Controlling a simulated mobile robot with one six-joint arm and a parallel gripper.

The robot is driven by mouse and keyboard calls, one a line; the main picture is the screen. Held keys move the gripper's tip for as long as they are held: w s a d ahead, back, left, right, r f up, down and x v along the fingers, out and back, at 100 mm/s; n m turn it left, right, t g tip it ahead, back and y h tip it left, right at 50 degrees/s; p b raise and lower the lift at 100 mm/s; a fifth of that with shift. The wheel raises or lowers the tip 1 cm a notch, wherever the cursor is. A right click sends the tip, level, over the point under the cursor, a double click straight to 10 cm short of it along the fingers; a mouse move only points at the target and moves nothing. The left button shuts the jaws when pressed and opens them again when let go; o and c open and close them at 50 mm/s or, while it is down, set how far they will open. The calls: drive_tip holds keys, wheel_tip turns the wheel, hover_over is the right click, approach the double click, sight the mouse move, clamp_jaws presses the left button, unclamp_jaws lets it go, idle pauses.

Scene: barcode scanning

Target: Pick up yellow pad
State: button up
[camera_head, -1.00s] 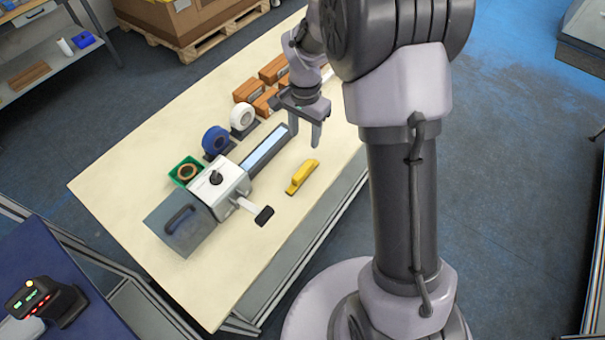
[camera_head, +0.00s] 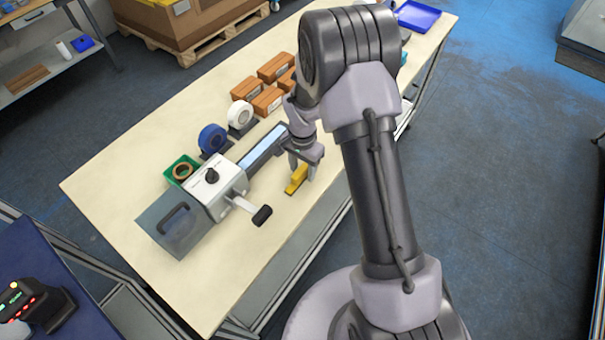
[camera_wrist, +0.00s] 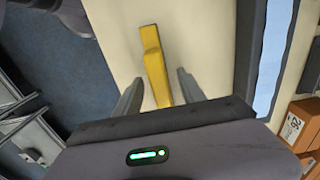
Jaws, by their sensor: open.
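The yellow pad (camera_head: 296,180) lies on the cream table, right of the machine's lever in the head view. It is a long yellow piece with a raised handle-like part, and it also shows in the wrist view (camera_wrist: 154,68). My gripper (camera_head: 302,172) is over the pad's far end, pointing down. In the wrist view its two fingers (camera_wrist: 157,88) are apart, one on each side of the pad, with gaps between them and the pad. My gripper hides part of the pad's far end in the head view.
A grey-white machine (camera_head: 213,188) with a black-tipped lever (camera_head: 261,215) stands left of the pad. Tape rolls (camera_head: 212,139), a green box (camera_head: 181,170) and several brown boxes (camera_head: 267,101) line its far side. The near table strip (camera_head: 240,262) is clear.

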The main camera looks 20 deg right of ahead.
sight(303, 169)
drive_tip(key=shift+r, duration=0.1)
clamp_jaws()
drive_tip(key=shift+r, duration=0.1)
drive_tip(key=shift+r, duration=0.3)
drive_tip(key=r, duration=0.2)
drive_tip(key=r+p, duration=0.1)
drive_tip(key=shift+s, duration=0.25)
drive_tip(key=s+r, duration=0.1)
drive_tip(key=s, duration=1.4)
drive_tip(key=shift+s, duration=0.3)
drive_tip(key=c, duration=0.7)
unclamp_jaws()
drive_tip(key=shift+r, duration=0.1)
drive_tip(key=shift+c, duration=0.2)
clamp_jaws()
